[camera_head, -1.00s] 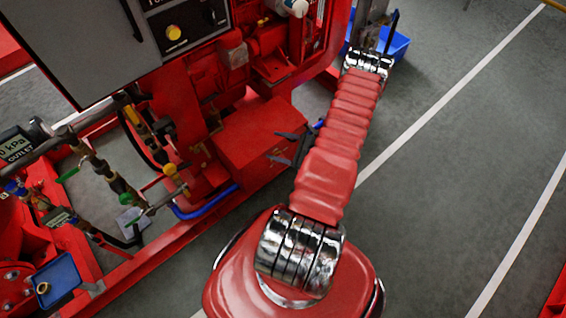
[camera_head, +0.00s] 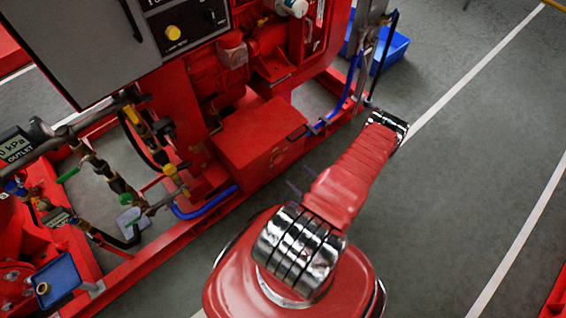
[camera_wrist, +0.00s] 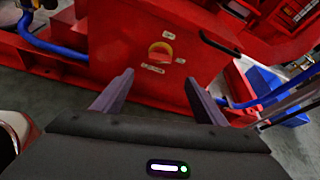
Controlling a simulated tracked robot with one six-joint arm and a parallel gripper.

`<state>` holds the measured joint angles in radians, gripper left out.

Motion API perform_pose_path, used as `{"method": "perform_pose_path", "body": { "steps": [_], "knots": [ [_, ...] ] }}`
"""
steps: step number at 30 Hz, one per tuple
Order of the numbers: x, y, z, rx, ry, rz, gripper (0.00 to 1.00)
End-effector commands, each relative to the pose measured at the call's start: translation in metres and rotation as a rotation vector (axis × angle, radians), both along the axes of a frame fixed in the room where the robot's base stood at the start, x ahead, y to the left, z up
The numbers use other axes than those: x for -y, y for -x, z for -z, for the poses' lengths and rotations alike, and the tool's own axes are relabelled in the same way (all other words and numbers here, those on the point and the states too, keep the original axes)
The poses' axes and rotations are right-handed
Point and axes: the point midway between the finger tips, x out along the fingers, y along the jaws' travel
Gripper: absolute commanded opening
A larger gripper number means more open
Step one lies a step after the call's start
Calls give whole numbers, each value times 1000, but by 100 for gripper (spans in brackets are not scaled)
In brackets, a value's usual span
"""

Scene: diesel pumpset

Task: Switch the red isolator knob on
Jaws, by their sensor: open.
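The red isolator knob (camera_wrist: 158,55) sits on a round yellow plate on the side of a red box in the wrist view. Small labels surround it. Its exact turn position is too small to tell. The red box (camera_head: 260,137) also shows in the head view, but I cannot make out the knob clearly there. My gripper (camera_wrist: 158,82) is open and empty, with its two dark fingers apart in front of the box. The knob appears above and between the fingertips. In the head view my arm hides most of my gripper.
A blue hose (camera_head: 206,204) runs along the red base frame at the box's left. A blue tray (camera_head: 390,50) lies on the floor behind a metal stand. Pipes and gauges (camera_head: 55,215) crowd the left.

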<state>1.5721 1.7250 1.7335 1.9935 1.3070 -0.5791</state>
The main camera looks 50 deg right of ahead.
Motion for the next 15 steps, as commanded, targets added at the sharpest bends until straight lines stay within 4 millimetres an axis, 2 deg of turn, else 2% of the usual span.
{"method": "perform_pose_path", "body": {
  "steps": [8, 15],
  "knots": [
    [3, -11, 4, 0, -1, -4, 66],
    [10, -35, 14, 0, 1, -6, 66]
  ]
}}
